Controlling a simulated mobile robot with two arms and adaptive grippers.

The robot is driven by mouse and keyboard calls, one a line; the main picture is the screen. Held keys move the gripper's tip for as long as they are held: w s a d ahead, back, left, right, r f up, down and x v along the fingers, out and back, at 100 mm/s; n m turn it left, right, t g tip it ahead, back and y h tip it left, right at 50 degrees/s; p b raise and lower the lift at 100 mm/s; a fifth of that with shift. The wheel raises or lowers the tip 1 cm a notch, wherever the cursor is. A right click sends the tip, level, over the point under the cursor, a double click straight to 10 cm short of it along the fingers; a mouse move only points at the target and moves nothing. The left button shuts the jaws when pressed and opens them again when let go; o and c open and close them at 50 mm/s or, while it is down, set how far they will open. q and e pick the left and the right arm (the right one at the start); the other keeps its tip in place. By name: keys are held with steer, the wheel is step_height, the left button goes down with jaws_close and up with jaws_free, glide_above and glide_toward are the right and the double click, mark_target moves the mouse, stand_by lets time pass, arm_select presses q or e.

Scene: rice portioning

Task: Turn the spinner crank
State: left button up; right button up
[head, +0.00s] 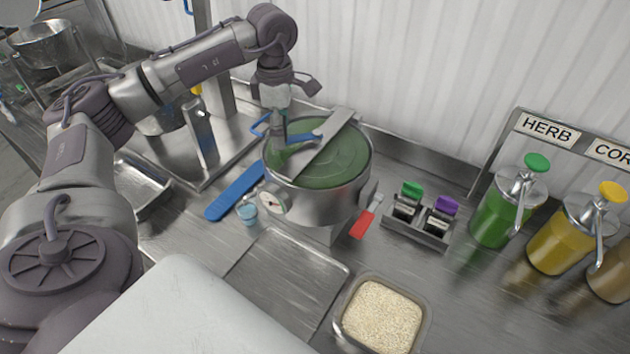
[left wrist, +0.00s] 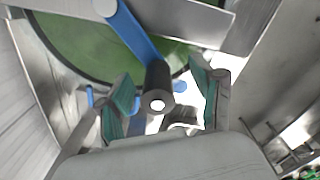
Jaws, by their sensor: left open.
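The spinner (head: 318,205) is a round steel pot with a green top and a flat metal bar (head: 325,145) across it. Its blue crank arm (head: 305,137) lies over the top and also shows in the left wrist view (left wrist: 138,35). A dark cylindrical crank knob (left wrist: 158,88) stands at the arm's end. My left gripper (head: 279,138) reaches down over the spinner's left side. In the left wrist view its teal-padded fingers (left wrist: 160,92) are open, one on each side of the knob, with gaps visible. My right gripper is not in view.
A blue tool (head: 235,193) and a small blue cup (head: 248,215) lie left of the spinner. Sauce pumps (head: 505,205) stand farther right.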

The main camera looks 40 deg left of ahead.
arm_select(q)
step_height(320, 180, up, 9)
steer(key=p, duration=0.6)
steer(key=shift+p, duration=0.3)
stand_by(0.4)
